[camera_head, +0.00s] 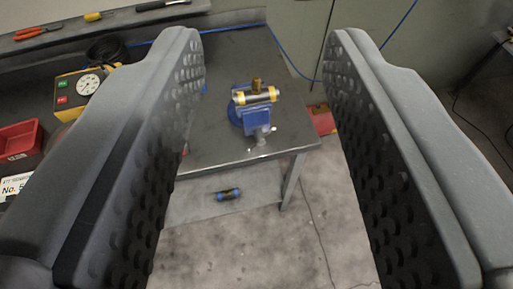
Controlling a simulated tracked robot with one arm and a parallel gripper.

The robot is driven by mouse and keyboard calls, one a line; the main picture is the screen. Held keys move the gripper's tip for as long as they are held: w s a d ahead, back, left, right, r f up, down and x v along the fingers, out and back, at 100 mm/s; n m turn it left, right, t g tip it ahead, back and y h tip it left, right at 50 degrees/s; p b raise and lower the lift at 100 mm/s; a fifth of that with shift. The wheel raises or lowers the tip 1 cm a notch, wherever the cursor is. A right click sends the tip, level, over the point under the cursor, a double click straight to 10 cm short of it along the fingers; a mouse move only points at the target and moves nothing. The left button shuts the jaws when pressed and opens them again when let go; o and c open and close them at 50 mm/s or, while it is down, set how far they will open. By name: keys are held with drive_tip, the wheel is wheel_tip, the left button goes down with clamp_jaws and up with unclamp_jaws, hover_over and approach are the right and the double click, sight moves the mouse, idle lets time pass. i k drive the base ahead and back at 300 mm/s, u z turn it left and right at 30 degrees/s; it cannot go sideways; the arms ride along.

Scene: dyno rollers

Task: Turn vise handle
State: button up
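A blue vise (257,118) stands near the front right corner of the grey metal bench. A cylinder with yellow ends and a brass piece on top (256,94) sits at its jaws. A small pale metal part, which looks like the vise handle (262,134), shows low on the vise's front; its exact shape is too small to tell. My gripper (264,70) is open and empty, its two grey dimpled fingers wide apart on either side of the picture. The vise appears between the fingers but farther away, and nothing touches it.
The bench (225,150) has a yellow box with a gauge (88,84) and a red bin (20,140) at left. Tools lie on the back ledge. A dark cylinder with blue ends (228,194) lies on the lower shelf. Floor (260,250) in front is clear.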

sight(260, 137)
drive_tip(key=u, duration=1.45)
drive_tip(key=k, duration=0.9)
drive_tip(key=z, duration=1.5)
drive_tip(key=i, duration=1)
